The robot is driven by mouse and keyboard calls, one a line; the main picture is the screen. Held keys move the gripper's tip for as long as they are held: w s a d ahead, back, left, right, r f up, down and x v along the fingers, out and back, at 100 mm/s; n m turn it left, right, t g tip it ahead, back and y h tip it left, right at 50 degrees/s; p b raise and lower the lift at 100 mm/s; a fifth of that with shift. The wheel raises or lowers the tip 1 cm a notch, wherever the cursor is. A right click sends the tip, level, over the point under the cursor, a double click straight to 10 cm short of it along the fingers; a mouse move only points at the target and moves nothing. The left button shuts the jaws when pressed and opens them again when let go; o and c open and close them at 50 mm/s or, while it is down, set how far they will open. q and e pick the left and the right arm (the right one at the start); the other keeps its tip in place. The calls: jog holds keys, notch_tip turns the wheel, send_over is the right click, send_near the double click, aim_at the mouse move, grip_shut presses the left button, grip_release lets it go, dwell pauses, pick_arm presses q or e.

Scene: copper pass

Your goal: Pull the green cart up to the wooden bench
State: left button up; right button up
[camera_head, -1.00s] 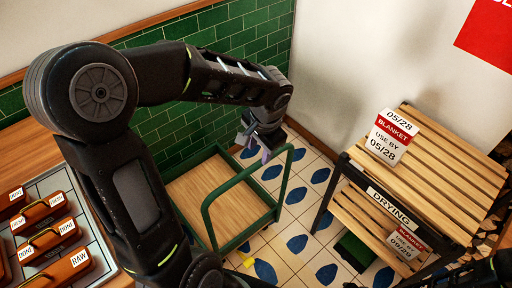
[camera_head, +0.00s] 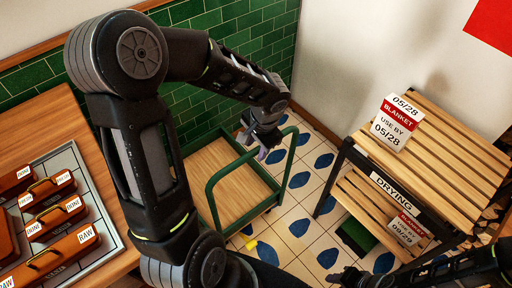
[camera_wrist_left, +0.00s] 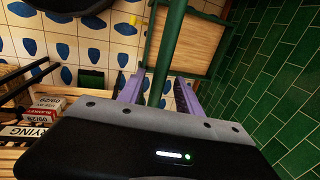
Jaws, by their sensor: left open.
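The green cart (camera_head: 205,217) stands on the tiled floor against the green tiled wall, with a wooden deck and a raised tubular handle. My left gripper (camera_head: 266,151) is at the top of this handle, over the cart's right side. In the left wrist view, the green handle bar (camera_wrist_left: 172,45) runs between the two spread purple fingers of the left gripper (camera_wrist_left: 158,92); contact cannot be made out. The wooden bench (camera_head: 40,125) is at the left, partly behind my left arm. My right gripper (camera_head: 345,277) is dark and small at the bottom edge; its fingers are unclear.
A slatted drying rack (camera_head: 455,135) with date signs stands at the right. A tray (camera_head: 70,160) of several labelled brown blocks lies on the bench. A small yellow object (camera_head: 251,245) is near the cart's front. Patterned floor between cart and rack is clear.

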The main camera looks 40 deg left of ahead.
pick_arm(q)
jog(key=shift+f, duration=0.5)
jog(key=shift+c, duration=0.2)
grip_shut()
dwell(0.9)
